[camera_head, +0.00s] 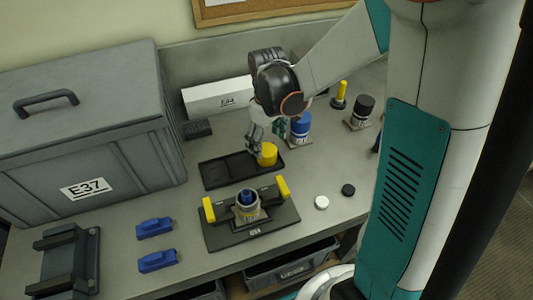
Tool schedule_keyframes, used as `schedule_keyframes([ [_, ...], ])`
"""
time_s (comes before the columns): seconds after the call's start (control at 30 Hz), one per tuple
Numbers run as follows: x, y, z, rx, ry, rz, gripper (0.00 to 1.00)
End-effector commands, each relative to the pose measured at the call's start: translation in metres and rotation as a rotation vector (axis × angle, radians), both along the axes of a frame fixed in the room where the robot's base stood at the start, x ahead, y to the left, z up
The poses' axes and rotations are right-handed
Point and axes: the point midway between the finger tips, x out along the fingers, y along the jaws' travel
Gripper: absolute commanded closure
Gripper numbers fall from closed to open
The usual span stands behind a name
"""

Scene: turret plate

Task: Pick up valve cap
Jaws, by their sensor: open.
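A yellow cylindrical cap (268,154) stands at the right end of a shallow black tray (213,181) on the bench. I cannot tell for sure which part is the valve cap; this yellow piece is the closest to my gripper. My gripper (252,146) is open and points down just above and left of the yellow cap, apart from it or nearly touching; the exact gap is unclear. No object shows between its fingers.
A black fixture (222,239) with yellow clamps holds a blue-centred round part in front of the tray. White (321,202) and black (348,190) discs lie right. Blue (300,126) and black (363,106) capped pieces stand behind. A large grey case (85,130) fills the left.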

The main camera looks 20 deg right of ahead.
Motion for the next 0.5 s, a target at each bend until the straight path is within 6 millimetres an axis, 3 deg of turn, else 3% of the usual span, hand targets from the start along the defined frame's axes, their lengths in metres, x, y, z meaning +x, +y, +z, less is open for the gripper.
schedule_keyframes([
  [0.23, -0.001, 0.003, -0.038, 0.000, 0.000, 0.000, 0.25],
  [0.5, -0.001, 0.003, -0.041, 0.000, 0.000, 0.000, 0.25],
])
